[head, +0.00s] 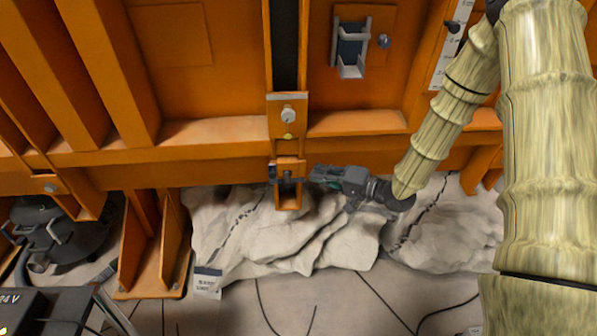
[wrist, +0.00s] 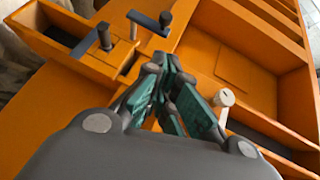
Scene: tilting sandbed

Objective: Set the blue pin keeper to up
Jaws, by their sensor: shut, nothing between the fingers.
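My gripper (head: 318,175) is shut and empty, just right of a small orange bracket (head: 289,200) low on the orange frame. In the wrist view my gripper (wrist: 163,66) has its fingers together, pointing at the bracket (wrist: 75,45). A dark upright pin (wrist: 104,38) stands at the bracket, and a short rod with a blue-grey end (wrist: 165,20) sticks out sideways beside it. The rod looks like the keeper, lying roughly level. The fingertips are close to it; I cannot tell whether they touch. In the head view this hardware is small and dark.
Above the bracket is an orange plate with a pale round knob (head: 288,114), also in the wrist view (wrist: 226,97). Pale rock-like sandbed material (head: 280,240) lies below.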

